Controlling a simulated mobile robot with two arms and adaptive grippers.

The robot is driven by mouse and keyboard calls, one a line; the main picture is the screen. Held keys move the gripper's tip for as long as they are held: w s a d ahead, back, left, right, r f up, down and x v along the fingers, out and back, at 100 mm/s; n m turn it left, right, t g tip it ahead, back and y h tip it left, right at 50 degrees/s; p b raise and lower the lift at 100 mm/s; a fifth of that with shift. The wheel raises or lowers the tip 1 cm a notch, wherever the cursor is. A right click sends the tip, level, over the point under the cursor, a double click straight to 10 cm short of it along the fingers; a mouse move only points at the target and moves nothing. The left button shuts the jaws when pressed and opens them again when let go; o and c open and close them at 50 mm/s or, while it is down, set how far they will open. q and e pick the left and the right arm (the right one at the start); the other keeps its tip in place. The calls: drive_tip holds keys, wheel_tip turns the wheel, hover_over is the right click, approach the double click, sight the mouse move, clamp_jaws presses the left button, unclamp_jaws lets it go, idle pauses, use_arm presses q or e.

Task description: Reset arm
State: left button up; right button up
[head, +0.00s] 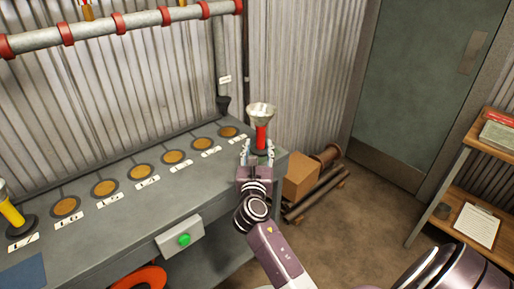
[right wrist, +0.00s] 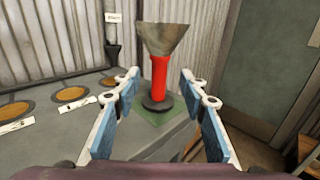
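My right gripper (head: 257,152) is over the right end of the grey bench (head: 205,200). In the right wrist view its two blue-padded fingers (right wrist: 160,112) are spread wide apart. A red funnel-topped piece (right wrist: 159,78) with a dark round base stands upright on a green square (right wrist: 178,122) at the bench end. It shows between and beyond the fingers, and I see no finger touching it. In the head view the same red piece (head: 261,134) rises just behind the gripper, which hides its base. My left gripper does not show.
Several round copper-coloured discs (head: 104,187) with labels line the bench. A yellow piece (head: 12,213) stands at the far left. A green button box (head: 182,239) is on the bench front. A cardboard box (head: 301,181) and a shelf (head: 452,190) stand to the right, with bare floor between.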

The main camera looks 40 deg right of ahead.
drive_tip(key=s+a+f+m+g+y, duration=0.3)
drive_tip(key=s+f+m, duration=0.4)
drive_tip(key=s+m, duration=0.1)
drive_tip(key=s+a+f+m+g+y, duration=0.2)
drive_tip(key=s+a+f+m, duration=0.1)
drive_tip(key=s+f+m, duration=0.45)
drive_tip(key=s+a+f+m+g+y, duration=0.3)
drive_tip(key=s+a+m, duration=0.2)
drive_tip(key=s+a, duration=0.4)
drive_tip(key=s+a+f+m+g+y, duration=0.2)
drive_tip(key=s+a+f+m+y, duration=0.15)
drive_tip(key=s+a+m, duration=0.45)
drive_tip(key=s+d+f+n+g, duration=0.1)
drive_tip(key=s+f, duration=0.1)
drive_tip(key=f, duration=1)
drive_tip(key=s+d+f+n+g, duration=0.1)
drive_tip(key=f+n, duration=0.1)
drive_tip(key=f, duration=1.1)
drive_tip(key=s+d+f, duration=0.3)
drive_tip(key=s+f, duration=1.3)
drive_tip(key=s, duration=0.1)
drive_tip(key=shift+s+f+g, duration=0.35)
drive_tip(key=shift+s+g, duration=0.05)
